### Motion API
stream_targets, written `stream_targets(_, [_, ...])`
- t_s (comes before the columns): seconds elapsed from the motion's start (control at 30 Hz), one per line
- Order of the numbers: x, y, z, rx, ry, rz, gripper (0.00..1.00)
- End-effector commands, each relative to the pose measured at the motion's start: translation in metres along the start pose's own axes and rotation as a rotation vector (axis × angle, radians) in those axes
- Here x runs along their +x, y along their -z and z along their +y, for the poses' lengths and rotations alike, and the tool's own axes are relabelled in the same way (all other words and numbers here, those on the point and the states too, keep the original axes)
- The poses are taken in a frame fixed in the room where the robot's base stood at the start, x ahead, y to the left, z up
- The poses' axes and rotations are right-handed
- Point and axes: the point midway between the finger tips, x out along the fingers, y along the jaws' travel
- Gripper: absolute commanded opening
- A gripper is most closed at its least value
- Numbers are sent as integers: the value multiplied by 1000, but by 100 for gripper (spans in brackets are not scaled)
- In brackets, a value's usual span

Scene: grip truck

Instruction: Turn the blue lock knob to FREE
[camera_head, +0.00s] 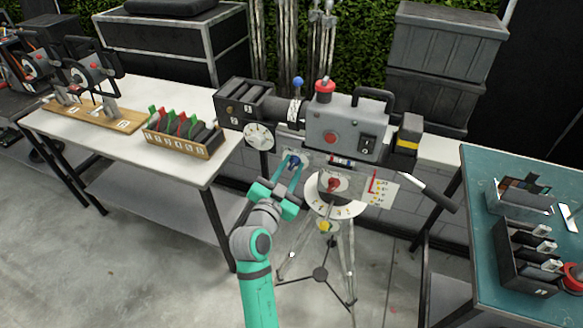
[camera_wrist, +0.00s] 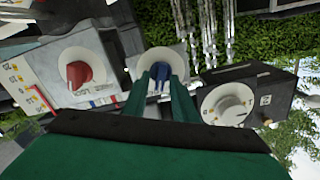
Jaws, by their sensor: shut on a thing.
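The blue lock knob (camera_head: 293,161) sits on a pale round plate on the tripod head, below and left of the camera body. It also shows in the wrist view (camera_wrist: 159,72), between my fingertips, in front of its white disc. My gripper (camera_head: 288,167) reaches up to it from below; in the wrist view its two green fingers (camera_wrist: 160,85) are shut on the knob's sides. The fingers partly cover the knob and its plate. I cannot read any FREE mark on the plate.
A red knob (camera_head: 333,184) on its dial is right of the blue one, beside a marked scale plate (camera_head: 378,188). A white dial (camera_head: 259,136) is to the left. The grey camera body (camera_head: 345,125) is above, and a pan handle (camera_head: 426,190) sticks out right. Tables stand on both sides.

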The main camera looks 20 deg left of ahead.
Motion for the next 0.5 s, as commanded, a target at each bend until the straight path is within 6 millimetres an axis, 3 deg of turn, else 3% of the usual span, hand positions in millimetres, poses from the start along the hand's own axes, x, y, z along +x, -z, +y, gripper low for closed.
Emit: stream_targets(0.5, [0, -1, -4, -462, 0, -1, 3])
